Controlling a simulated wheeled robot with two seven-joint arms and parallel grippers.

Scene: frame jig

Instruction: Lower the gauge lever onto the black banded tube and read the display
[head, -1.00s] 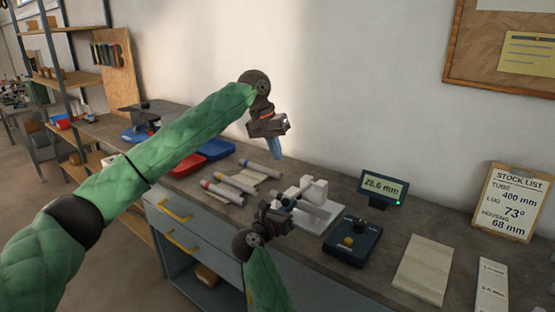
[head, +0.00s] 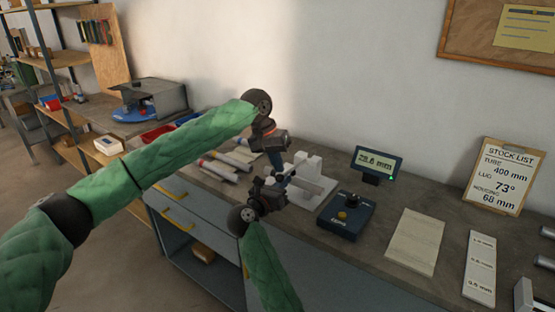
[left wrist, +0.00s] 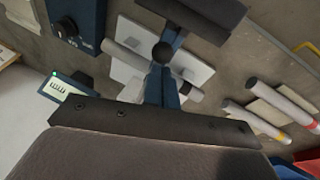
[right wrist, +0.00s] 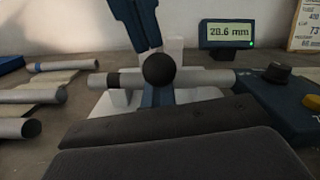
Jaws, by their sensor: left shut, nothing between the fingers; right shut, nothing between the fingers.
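A grey tube (right wrist: 212,79) with a black band near its left end lies across the white gauge stand (right wrist: 117,100). A round black knob (right wrist: 159,69) shows in front of the tube's middle; the rest of the lever is hidden or unclear. My left gripper (head: 279,180) is shut and points down from above; its blue fingers (right wrist: 140,25) show just above the knob. My right gripper (head: 284,193) is shut and low at the stand's front, its fingertips (right wrist: 158,95) just below the knob. Contact is unclear. The display (right wrist: 230,33) seems to read 28.6 mm; its second digit is blurred.
A blue box with a black knob and yellow button (head: 346,214) stands right of the stand. Several banded tubes (head: 218,168) lie to the left. A stock list board (head: 502,177) and pale sheets (head: 416,240) are at right. The bench front edge is close.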

